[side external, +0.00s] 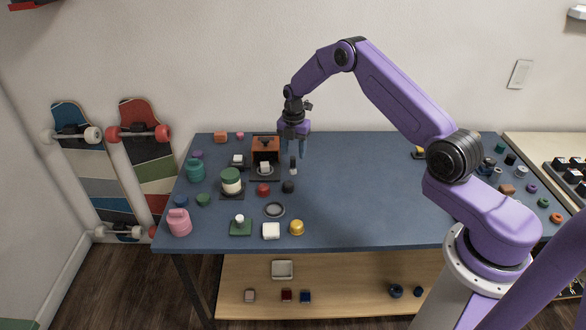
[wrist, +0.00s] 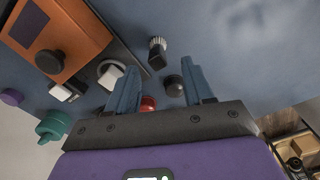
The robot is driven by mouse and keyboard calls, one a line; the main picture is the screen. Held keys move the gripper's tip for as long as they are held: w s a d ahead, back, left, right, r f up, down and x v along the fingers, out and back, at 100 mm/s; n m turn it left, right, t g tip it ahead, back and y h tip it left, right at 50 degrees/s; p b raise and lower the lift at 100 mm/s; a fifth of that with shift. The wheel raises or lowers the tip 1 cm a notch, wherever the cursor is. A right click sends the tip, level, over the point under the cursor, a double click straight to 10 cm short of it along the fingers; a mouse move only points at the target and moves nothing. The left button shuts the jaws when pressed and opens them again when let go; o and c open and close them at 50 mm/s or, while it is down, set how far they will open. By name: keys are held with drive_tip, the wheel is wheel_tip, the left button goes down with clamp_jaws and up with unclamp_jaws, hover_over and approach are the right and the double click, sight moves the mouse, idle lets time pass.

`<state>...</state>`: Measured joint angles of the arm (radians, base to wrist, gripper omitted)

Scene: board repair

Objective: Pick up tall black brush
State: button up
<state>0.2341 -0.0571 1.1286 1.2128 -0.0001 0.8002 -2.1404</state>
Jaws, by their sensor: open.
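The tall black brush (side external: 293,164) stands on the blue table, just right of the orange box, with a dark upper part and a pale lower end. It also shows in the wrist view (wrist: 156,59), black with a ribbed grey-white end. My gripper (side external: 302,153) is open and empty, above the table close to the brush. In the wrist view the brush lies between the lines of my two fingers (wrist: 161,74), just beyond their tips. I cannot tell whether a finger touches it.
The orange box (side external: 265,144) stands close left of the brush. A black knob (side external: 288,187) and a red knob (side external: 263,190) lie in front. A green-lidded jar (side external: 231,180) and teal pot (side external: 195,170) are farther left.

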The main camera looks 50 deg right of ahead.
sight(293, 157)
drive_tip(key=shift+w+f, duration=0.15)
drive_tip(key=shift+f, duration=2.15)
clamp_jaws()
drive_tip(key=shift+r, duration=0.55)
wheel_tip(293, 157, up, 2)
drive_tip(key=shift+r, duration=0.2)
drive_tip(key=s+a+r, duration=0.2)
drive_tip(key=s+r, duration=0.7)
drive_tip(key=s, duration=0.4)
drive_tip(key=shift+s+a+r, duration=0.25)
drive_tip(key=shift+s+a, duration=0.05)
drive_tip(key=shift+s, duration=0.1)
